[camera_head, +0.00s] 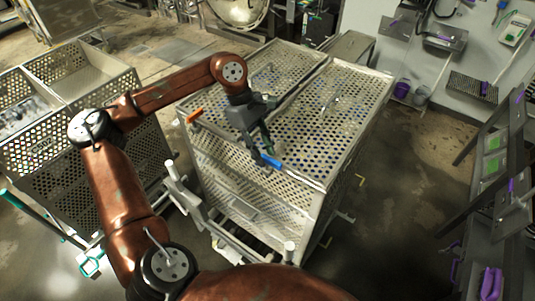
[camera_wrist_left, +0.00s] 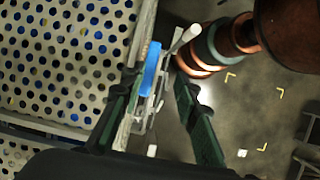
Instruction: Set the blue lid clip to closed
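The blue lid clip (camera_head: 270,161) is on the near upper edge of the perforated metal basket cart (camera_head: 330,110). In the left wrist view the blue clip (camera_wrist_left: 151,70) stands along the basket rim, next to a pale metal bar. My left gripper (camera_head: 262,148) is right at the clip in the head view and hides part of it. In the left wrist view its two dark fingers (camera_wrist_left: 160,112) are apart, with the clip just beyond the left finger's tip. I cannot tell whether they touch. My right gripper is not in view.
An orange clip (camera_head: 195,116) sits on the cart's left upper edge. A second perforated cart (camera_head: 105,105) stands at the left. A rack with purple items (camera_head: 492,282) stands at the right. Open floor (camera_head: 400,220) lies right of the basket cart.

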